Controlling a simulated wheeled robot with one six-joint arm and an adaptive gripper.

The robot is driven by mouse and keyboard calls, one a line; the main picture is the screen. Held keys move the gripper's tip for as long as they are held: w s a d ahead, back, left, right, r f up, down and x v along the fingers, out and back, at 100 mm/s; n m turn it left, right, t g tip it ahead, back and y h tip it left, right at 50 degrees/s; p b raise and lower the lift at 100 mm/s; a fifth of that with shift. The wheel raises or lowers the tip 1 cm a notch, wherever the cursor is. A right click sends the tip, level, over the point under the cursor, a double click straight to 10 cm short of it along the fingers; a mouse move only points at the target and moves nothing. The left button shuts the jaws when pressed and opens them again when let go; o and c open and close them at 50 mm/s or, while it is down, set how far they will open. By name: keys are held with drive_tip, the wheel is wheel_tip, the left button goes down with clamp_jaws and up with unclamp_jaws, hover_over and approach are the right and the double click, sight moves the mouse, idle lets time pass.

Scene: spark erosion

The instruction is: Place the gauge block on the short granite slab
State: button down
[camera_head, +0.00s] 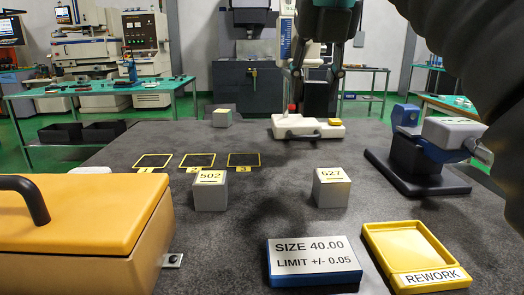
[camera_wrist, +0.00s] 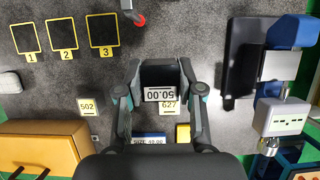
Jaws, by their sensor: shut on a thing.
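My gripper (camera_head: 317,80) is raised above the dark table at the top of the head view. It is shut on a dark block with a white label reading 50.00 (camera_wrist: 158,76), seen between the two fingers in the wrist view. This block looks like the gauge block; its label appears upside down there. In the head view the dark shape between the fingers (camera_head: 318,98) blends with the dark machine behind it. I cannot make out for certain any short granite slab in either view.
Grey cubes marked 502 (camera_head: 210,192) and 627 (camera_head: 331,188) stand mid-table. A SIZE 40.00 sign (camera_head: 313,262) and yellow REWORK tray (camera_head: 415,250) are in front. An orange case (camera_head: 80,225) is left, a blue-grey instrument (camera_head: 440,140) right. Outlined squares (camera_head: 198,160) lie bare.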

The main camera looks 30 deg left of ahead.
drive_tip(key=s+a+f, duration=0.4)
drive_tip(key=a, duration=0.1)
drive_tip(key=s+a+f, duration=0.1)
drive_tip(key=s+a, duration=0.1)
drive_tip(key=shift+s+a+f, duration=0.25)
drive_tip(key=shift+a+f, duration=0.05)
drive_tip(key=shift+f, duration=2.1)
drive_tip(key=shift+f, duration=0.1)
drive_tip(key=c, duration=0.7)
unclamp_jaws()
drive_tip(key=v, duration=1.2)
